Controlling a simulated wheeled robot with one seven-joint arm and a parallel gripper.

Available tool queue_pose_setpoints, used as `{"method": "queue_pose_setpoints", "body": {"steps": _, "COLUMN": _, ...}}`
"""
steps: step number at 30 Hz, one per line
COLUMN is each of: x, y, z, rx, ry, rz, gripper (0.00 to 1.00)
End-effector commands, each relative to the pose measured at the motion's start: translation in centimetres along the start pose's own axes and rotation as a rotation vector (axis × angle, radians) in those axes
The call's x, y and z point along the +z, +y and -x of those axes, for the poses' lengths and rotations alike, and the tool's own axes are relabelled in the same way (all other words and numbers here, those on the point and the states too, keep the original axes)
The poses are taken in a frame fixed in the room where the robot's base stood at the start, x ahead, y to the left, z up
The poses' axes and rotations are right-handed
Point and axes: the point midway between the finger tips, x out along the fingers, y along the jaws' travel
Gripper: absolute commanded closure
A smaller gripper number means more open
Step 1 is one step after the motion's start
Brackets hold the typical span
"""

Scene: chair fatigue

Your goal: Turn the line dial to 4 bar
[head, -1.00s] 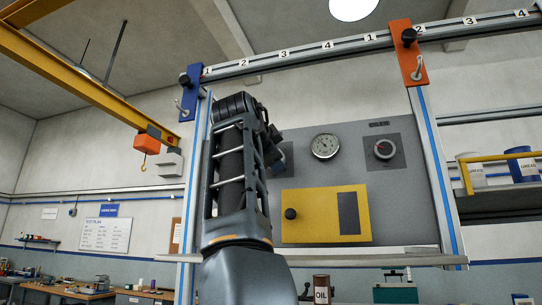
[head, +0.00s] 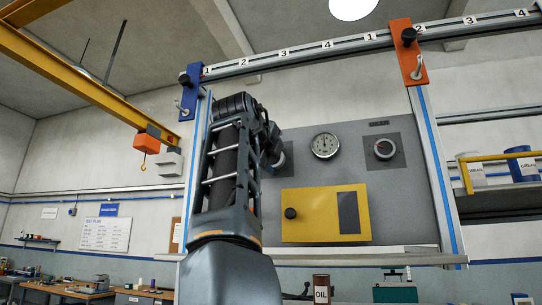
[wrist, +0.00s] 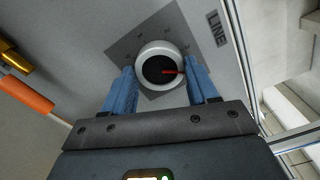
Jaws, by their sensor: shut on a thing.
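The line dial (wrist: 150,47) is in the wrist view, a round knob with a white rim, dark centre and red pointer. The pointer points right in that picture. It sits on a dark square plate beside a "LINE" label (wrist: 217,30). My gripper (wrist: 160,70) has its two blue fingers on either side of the dial and is shut on it. In the head view my arm covers most of this dial and its plate. The round gauge (head: 324,146) is on the grey panel, its needle near upright; its scale is too small to read.
A second dial (head: 384,149) is on the panel's right side. A yellow box (head: 325,214) with a black knob is below the gauge. A rail with numbers (head: 290,58) runs above, carrying a blue bracket (head: 190,89) and an orange bracket (head: 407,52).

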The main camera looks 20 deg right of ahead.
Motion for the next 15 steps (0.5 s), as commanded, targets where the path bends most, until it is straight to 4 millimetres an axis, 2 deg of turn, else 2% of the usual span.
{"method": "queue_pose_setpoints", "body": {"steps": 6, "x": -0.09, "y": 0.15, "z": -0.03, "rx": 0.002, "ry": 0.002, "rz": -0.121, "gripper": 0.72}}
{"method": "queue_pose_setpoints", "body": {"steps": 15, "x": -0.14, "y": 0.22, "z": -0.07, "rx": 0.003, "ry": 0.004, "rz": -0.197, "gripper": 0.72}}
